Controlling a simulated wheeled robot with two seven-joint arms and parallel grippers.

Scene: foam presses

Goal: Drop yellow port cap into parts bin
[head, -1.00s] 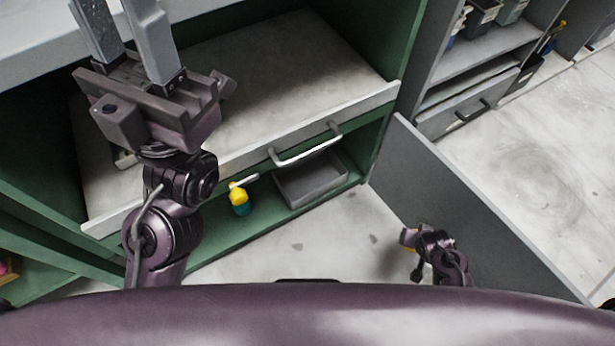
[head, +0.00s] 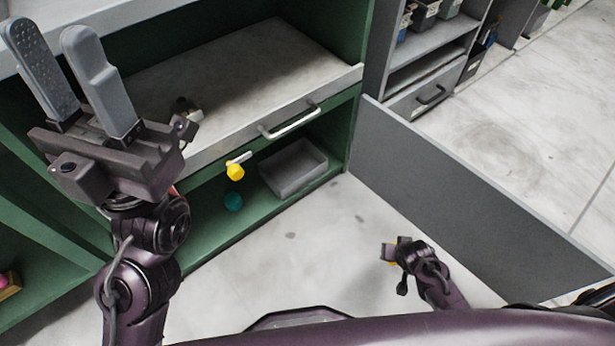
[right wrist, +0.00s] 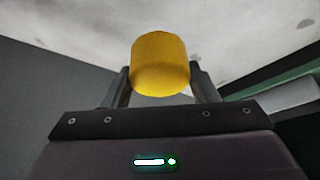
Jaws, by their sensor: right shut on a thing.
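The yellow port cap (right wrist: 159,63) is a short cylinder between the fingers of my right gripper (right wrist: 160,85) in the right wrist view. In the head view my right gripper (head: 388,252) is over the pale floor, right of the green cabinet, and only a sliver of yellow shows at it. A grey open-topped bin (head: 294,169), likely the parts bin, stands on the green lower shelf and looks empty. It is left of and beyond my right gripper, well apart from it. My left gripper (head: 50,40) is open and empty at the upper left.
A yellow piece with a white bar (head: 235,171) and a teal round piece (head: 233,202) are left of the bin. A drawer front with a handle (head: 290,122) overhangs the shelf. A grey panel (head: 465,195) stands to the right. Floor between is clear.

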